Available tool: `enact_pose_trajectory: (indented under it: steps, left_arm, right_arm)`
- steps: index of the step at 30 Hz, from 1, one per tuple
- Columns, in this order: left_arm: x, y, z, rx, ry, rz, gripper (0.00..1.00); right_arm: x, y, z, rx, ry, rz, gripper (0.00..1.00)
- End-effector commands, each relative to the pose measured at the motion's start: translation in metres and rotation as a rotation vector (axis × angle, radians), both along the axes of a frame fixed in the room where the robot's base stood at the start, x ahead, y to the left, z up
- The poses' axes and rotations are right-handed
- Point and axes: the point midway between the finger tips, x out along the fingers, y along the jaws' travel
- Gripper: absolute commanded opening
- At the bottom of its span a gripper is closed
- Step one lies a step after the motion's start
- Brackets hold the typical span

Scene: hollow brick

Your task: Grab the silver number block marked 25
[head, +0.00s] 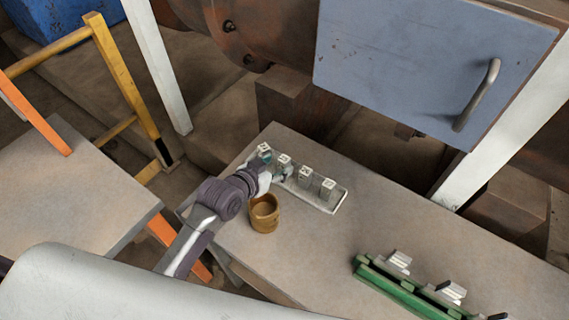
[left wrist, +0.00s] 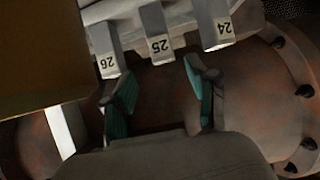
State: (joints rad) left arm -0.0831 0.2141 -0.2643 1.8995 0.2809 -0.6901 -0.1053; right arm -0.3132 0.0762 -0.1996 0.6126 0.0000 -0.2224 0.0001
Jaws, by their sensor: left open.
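In the left wrist view, the silver block marked 25 (left wrist: 159,32) stands between the block marked 26 (left wrist: 107,58) and the block marked 24 (left wrist: 213,28). The labels appear upside down. My left gripper (left wrist: 161,92) is open, its two teal fingertips apart and empty, with block 25 lined up in front of the gap. In the head view, my left gripper (head: 272,166) is at the far left end of the white tray (head: 325,208), close beside the row of silver blocks. The numbers are too small to read there. My right gripper is out of view.
A brown cup (head: 264,213) stands on the bench (head: 310,260) close to my left arm. A green rail (head: 405,288) with silver pieces lies at the bench's front right. A blue-grey panel (head: 420,60) with a handle is behind. The bench between cup and rail is clear.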

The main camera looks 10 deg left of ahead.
Motion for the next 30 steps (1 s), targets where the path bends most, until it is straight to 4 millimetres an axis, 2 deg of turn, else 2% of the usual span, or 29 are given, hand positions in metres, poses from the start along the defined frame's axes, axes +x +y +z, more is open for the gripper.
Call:
enact_pose_trajectory:
  steps: [8, 15, 23, 26, 30]
  left_arm:
    - [0.023, -0.005, -0.01, 0.0, 0.001, 0.0, 0.58]
    - [0.044, -0.012, -0.025, 0.0, 0.0, 0.001, 0.58]
    - [0.046, -0.013, -0.027, 0.0, 0.0, 0.001, 0.58]
    - [0.046, -0.013, -0.027, 0.0, 0.0, 0.001, 0.45]
    - [0.046, -0.013, -0.027, 0.0, 0.0, 0.001, 0.22]
  right_arm:
    - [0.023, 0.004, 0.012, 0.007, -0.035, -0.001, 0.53]
    - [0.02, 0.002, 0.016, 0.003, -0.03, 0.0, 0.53]
    - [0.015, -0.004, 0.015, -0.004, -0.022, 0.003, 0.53]
    - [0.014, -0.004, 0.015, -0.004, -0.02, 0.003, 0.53]
    - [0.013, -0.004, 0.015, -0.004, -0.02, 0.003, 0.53]
